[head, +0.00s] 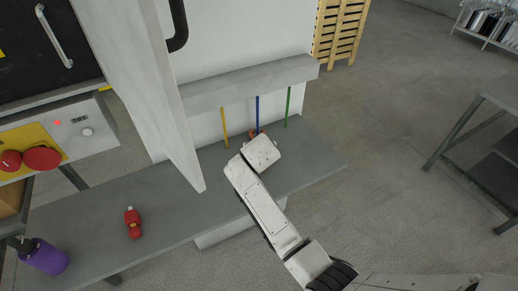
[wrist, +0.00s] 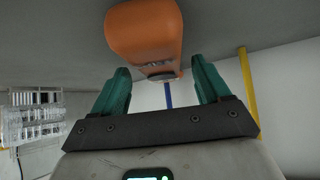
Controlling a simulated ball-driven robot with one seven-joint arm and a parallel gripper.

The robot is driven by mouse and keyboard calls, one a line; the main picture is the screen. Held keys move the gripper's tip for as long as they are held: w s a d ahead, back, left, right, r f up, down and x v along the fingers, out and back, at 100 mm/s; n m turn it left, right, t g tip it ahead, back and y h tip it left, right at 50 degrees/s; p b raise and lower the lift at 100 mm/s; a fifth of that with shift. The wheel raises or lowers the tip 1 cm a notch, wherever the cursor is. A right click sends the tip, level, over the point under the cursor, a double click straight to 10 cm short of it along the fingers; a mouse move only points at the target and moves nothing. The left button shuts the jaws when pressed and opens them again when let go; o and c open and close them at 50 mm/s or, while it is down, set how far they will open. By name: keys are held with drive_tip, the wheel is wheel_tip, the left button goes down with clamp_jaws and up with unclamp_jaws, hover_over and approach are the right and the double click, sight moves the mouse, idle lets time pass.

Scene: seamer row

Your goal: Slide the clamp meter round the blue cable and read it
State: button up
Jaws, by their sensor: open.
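The blue cable (head: 257,112) runs upright between a grey ledge and the bench, with a yellow cable to its left and a green one to its right. A rounded orange thing, probably the clamp meter (wrist: 143,30), is at the upper middle of the wrist view; only a sliver shows behind my wrist in the head view. My gripper (wrist: 160,68) is open, its teal fingers spread below and either side of the orange body, not visibly closed on it. The blue cable also shows between the fingers (wrist: 168,95). I cannot tell whether the meter encircles it.
The yellow cable (head: 224,128) and green cable (head: 288,107) stand close by. A pale upright panel (head: 150,90) rises left of the cables. A red tool (head: 133,223) and a purple bottle (head: 46,257) are on the bench (head: 185,215). Its right end is clear.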

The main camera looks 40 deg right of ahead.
drive_tip(key=v, duration=1)
drive_tip(key=shift+s+r, duration=0.25)
drive_tip(key=shift+r, duration=0.05)
drive_tip(key=shift+a, duration=0.15)
drive_tip(key=s+a+f+n+g+y, duration=0.1)
drive_tip(key=s+a+f+n+y, duration=0.1)
drive_tip(key=s+a+n, duration=0.3)
drive_tip(key=s+a+f+y, duration=0.2)
drive_tip(key=s, duration=0.5)
drive_tip(key=s+a+f+n+g+y, duration=0.1)
drive_tip(key=s+a+f+n+y, duration=0.2)
drive_tip(key=s, duration=0.4)
drive_tip(key=s+f+g+h, duration=0.1)
drive_tip(key=s+f+g, duration=0.2)
drive_tip(key=s, duration=0.7)
drive_tip(key=shift+d+f+g, duration=0.25)
drive_tip(key=shift+f+g, duration=0.15)
drive_tip(key=shift+f, duration=0.55)
